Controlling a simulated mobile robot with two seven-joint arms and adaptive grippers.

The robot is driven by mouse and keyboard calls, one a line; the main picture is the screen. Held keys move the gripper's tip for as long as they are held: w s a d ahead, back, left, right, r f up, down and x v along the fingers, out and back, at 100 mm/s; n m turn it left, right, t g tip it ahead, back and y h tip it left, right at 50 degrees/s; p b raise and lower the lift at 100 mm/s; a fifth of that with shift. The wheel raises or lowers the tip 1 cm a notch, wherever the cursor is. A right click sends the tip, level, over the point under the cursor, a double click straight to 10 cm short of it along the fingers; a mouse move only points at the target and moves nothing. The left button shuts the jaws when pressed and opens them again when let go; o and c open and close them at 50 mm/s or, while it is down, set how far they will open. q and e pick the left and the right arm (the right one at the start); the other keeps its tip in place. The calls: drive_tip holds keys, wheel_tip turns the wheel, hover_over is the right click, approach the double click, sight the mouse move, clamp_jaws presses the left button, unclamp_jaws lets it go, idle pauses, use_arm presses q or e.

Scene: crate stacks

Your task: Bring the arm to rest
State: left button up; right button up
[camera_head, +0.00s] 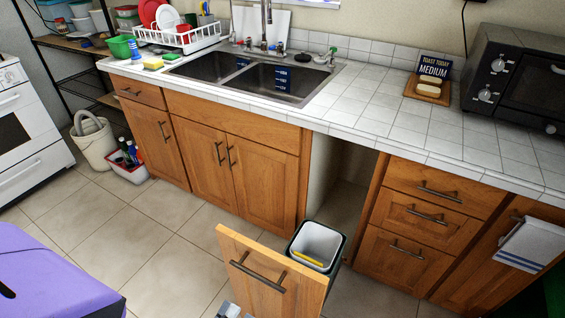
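No arm of mine is clearly in view. A small grey piece (232,311) shows at the bottom edge, just below the pulled-out wooden bin front (262,284). It may be the tip of my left gripper, but too little shows to tell whether it is open or shut, or whether it touches the front. My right gripper is not in view. Behind the front stands a bin with a white liner (318,240) and a yellow item (308,259) inside it.
The bin front stands out from an open cabinet gap into the floor space. The tiled counter (385,118) carries a toaster oven (520,75), a wooden board with bread (428,90) and a dish rack (180,38). A purple surface (55,270) fills the lower left. Tiled floor (165,220) is clear between them.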

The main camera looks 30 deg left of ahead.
use_arm(q)
drive_tip(key=shift+s+f, duration=0.1)
drive_tip(key=shift+s, duration=0.65)
drive_tip(key=shift+w, duration=0.1)
